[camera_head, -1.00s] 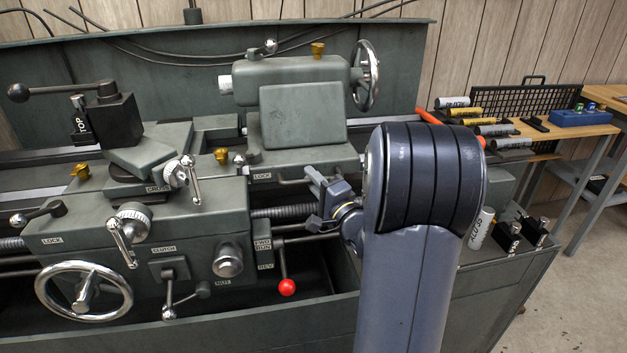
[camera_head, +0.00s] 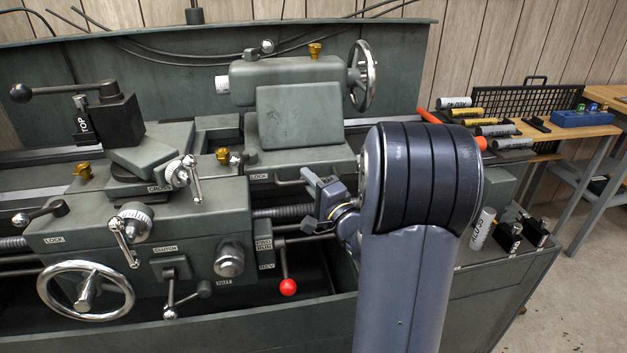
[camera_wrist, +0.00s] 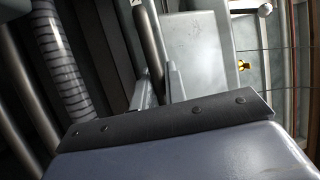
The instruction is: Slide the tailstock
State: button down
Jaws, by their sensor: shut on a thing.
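The grey-green tailstock (camera_head: 300,116) sits on the lathe bed in the middle of the head view, with a chrome handwheel (camera_head: 361,75) at its right end. In the wrist view, the bar (camera_wrist: 148,45) runs down toward the fingers (camera_wrist: 160,92). The exact contact is partly hidden by the gripper body.
A red-knobbed lever (camera_head: 288,287) hangs below my gripper. Tools and cylinders lie on a shelf at right (camera_head: 500,135).

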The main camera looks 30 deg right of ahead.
jog(key=c, duration=1.5)
grip_release()
jog(key=shift+o, duration=0.2)
jog(key=v, duration=1)
jog(key=shift+s, duration=0.4)
jog(key=shift+w+f, duration=0.1)
jog(key=x, duration=1)
jog(key=shift+w+d, duration=0.25)
jog(key=shift+w, duration=0.05)
jog(key=shift+s+d, duration=0.15)
jog(key=shift+d, duration=0.2)
jog(key=shift+s, duration=0.4)
